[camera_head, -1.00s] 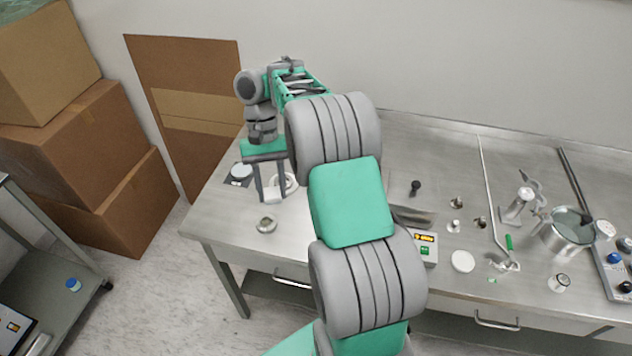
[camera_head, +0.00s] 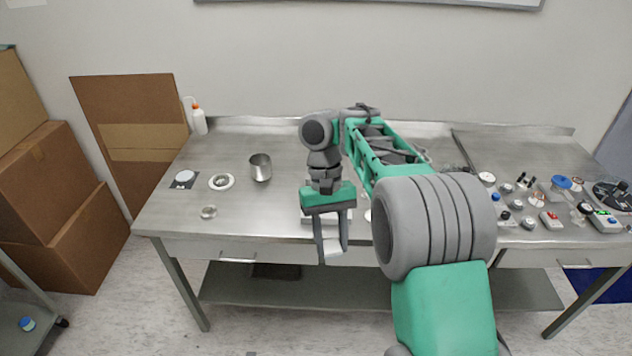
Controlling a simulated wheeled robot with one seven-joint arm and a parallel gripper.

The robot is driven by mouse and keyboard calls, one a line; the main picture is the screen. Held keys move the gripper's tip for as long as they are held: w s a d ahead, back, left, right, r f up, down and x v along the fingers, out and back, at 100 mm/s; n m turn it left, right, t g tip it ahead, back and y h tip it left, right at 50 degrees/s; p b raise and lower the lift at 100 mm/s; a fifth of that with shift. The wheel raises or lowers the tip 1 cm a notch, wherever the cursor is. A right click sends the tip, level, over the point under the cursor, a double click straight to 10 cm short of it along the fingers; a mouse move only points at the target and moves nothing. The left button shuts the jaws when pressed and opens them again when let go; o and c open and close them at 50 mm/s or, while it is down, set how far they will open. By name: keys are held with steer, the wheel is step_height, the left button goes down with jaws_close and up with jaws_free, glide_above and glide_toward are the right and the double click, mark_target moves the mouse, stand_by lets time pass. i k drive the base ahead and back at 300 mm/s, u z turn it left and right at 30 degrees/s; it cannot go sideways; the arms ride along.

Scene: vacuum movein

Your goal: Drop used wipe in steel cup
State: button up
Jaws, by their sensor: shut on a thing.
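A steel cup (camera_head: 260,168) stands upright on the steel bench, left of my gripper and apart from it. My gripper (camera_head: 333,257) points down, its fingertips overlapping the bench's front edge in the picture. Its fingers are shut on a small pale thing (camera_head: 331,245), which looks like the wipe; the fingers partly hide it. My arm comes in from the right and hides part of the bench behind it.
Left of the cup on the bench (camera_head: 225,145) are a white ring-shaped dish (camera_head: 221,182), a small round metal thing (camera_head: 208,212), a dark pad with a white disc (camera_head: 184,177) and an orange-capped bottle (camera_head: 199,119). Several small instruments crowd the right. Cardboard boxes (camera_head: 45,170) stand left.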

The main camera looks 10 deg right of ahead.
mark_target(262, 175)
steer(key=u, duration=0.95)
steer(key=i, duration=1.8)
steer(key=z, duration=1.1)
